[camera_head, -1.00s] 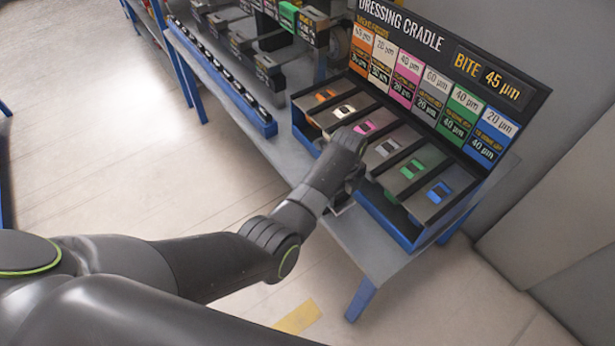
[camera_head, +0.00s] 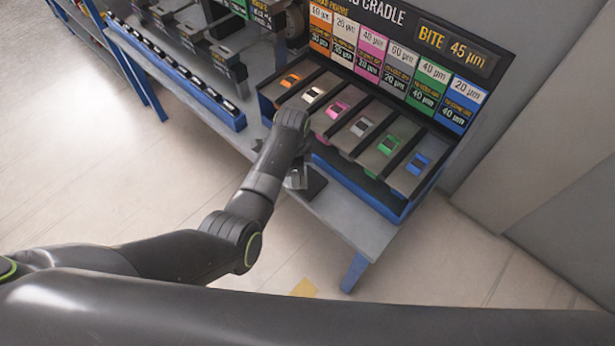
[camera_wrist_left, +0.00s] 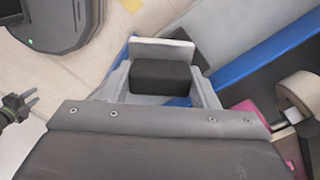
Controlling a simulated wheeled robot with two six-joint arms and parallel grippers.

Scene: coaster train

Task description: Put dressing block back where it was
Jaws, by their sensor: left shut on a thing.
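My left gripper (camera_wrist_left: 163,85) is shut on a dark block with a pale plate (camera_wrist_left: 162,50) along its far side, seen between the fingers in the left wrist view. In the head view this gripper (camera_head: 298,178) is over the table's front edge, before the cradle; the wrist partly hides it, and I cannot clearly make out the block there. The dressing cradle (camera_head: 385,205) has a row of grey sloped bays with orange, white, pink, grey, green and blue car-shaped pieces. My right gripper (camera_wrist_left: 29,98) seems to show small at the left wrist view's left edge, its prongs apart.
The grey table (camera_head: 345,225) has bare room in front of the cradle. A labelled sign board (camera_head: 400,50) stands behind the bays. A blue rail (camera_head: 185,75) with a row of small dark pieces runs along the table's left part, beside dark machines (camera_head: 225,70).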

